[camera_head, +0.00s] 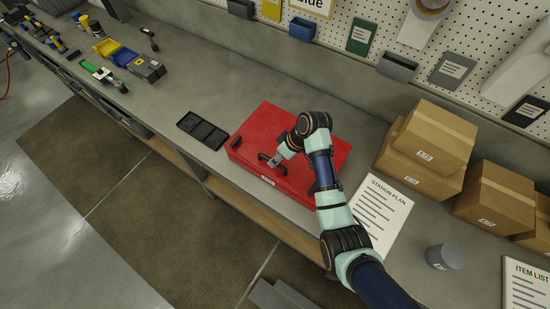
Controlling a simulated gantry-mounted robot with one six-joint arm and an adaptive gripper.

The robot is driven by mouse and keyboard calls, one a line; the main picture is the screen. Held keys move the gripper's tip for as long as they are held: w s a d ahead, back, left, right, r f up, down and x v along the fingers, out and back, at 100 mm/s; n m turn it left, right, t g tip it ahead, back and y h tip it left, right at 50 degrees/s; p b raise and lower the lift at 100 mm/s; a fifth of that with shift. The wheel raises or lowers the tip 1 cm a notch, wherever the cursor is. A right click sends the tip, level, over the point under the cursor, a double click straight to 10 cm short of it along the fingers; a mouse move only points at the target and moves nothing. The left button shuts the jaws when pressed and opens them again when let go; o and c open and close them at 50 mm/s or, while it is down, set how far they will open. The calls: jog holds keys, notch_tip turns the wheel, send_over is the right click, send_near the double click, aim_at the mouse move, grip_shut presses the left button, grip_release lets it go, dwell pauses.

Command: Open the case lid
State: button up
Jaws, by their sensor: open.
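The red case (320,150) sits on the grey workbench near its front edge, with its lid shut. A dark handle or latch (236,142) shows near the case's left corner, and a small pale label is on its front face. My gripper (271,163) is over the front left part of the lid, with its dark fingers spread and nothing seen between them. I cannot tell whether the fingers touch the lid. My arm comes from the lower right and hides part of the case's right side and lid.
A black compartment tray (202,130) lies left of the case. A station plan sheet (376,212), a grey cylinder (445,256) and cardboard boxes (430,140) are at the right. A pegboard with bins stands behind. Bench left of the tray is mostly clear.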

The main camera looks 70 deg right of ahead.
jog(key=shift+x, duration=0.9)
grip_shut()
jog(key=shift+d, duration=0.1)
